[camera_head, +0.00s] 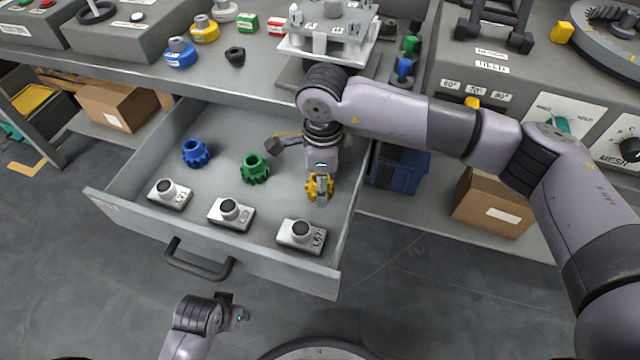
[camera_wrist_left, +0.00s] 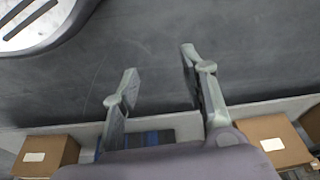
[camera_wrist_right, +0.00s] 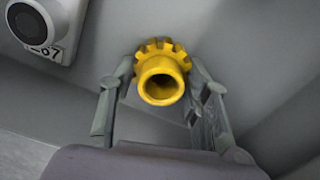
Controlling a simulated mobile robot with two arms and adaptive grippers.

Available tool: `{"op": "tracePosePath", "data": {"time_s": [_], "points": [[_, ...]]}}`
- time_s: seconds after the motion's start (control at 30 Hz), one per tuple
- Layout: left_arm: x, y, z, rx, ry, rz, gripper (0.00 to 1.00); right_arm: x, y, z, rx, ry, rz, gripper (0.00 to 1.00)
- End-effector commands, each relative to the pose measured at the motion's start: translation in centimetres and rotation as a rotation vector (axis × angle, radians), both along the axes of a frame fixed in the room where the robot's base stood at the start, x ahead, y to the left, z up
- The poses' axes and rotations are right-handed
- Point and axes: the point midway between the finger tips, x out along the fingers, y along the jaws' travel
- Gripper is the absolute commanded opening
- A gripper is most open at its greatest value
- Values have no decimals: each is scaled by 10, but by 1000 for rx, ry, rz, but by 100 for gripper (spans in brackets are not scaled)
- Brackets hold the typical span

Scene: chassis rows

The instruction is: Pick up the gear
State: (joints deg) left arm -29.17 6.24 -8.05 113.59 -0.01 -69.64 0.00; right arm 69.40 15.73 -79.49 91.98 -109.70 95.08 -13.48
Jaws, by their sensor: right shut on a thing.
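A yellow gear (camera_head: 313,187) with a hollow hub is inside the open drawer (camera_head: 120,172), at its right side. My right gripper (camera_head: 321,190) reaches down into the drawer and is shut on the yellow gear; in the right wrist view the gear (camera_wrist_right: 161,75) sits between the two fingers (camera_wrist_right: 158,95). A green gear (camera_head: 255,168) and a blue gear (camera_head: 195,153) stand in the drawer to the left of it, apart from the gripper. My left gripper (camera_head: 238,312) is outside the drawer, in front of it; in the left wrist view its fingers (camera_wrist_left: 158,75) are apart and empty.
Three grey labelled blocks with round knobs (camera_head: 170,193) (camera_head: 231,214) (camera_head: 301,235) line the drawer's front. The drawer handle (camera_head: 198,268) sticks out forward. The workbench (camera_head: 260,75) above carries coloured parts and a fixture. Cardboard boxes (camera_head: 492,203) stand on the lower shelf.

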Motion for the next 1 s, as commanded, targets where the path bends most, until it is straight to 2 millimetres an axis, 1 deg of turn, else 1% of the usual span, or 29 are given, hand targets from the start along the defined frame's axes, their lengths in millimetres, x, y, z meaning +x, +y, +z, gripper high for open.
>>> {"op": "tracePosePath", "data": {"time_s": [0.03, 0.4, 0.63, 0.77, 0.87, 0.97, 1.0], "points": [[1, 0, 1, 0, -3, 0, 40, 0, 0, 0, 0, 0, 0, 30], [5, 0, 2, 1, -9, -1, 40, 0, 0, 1, 1, -1, 0, 6], [5, 0, 2, 1, -8, -1, 40, 0, 0, 2, 1, -1, 0, 6], [5, 0, 3, 0, -9, -1, 40, 1, 0, 8, 1, -2, 0, 6], [5, 0, 2, 0, -11, -2, 40, 1, 0, 18, 1, -3, 1, 6], [2, 0, -3, 0, -4, -2, 40, 1, 0, 36, 2, -5, 1, 6], [0, 0, -7, 1, 2, -3, 40, 2, 0, 45, 2, -6, 0, 6]]}}
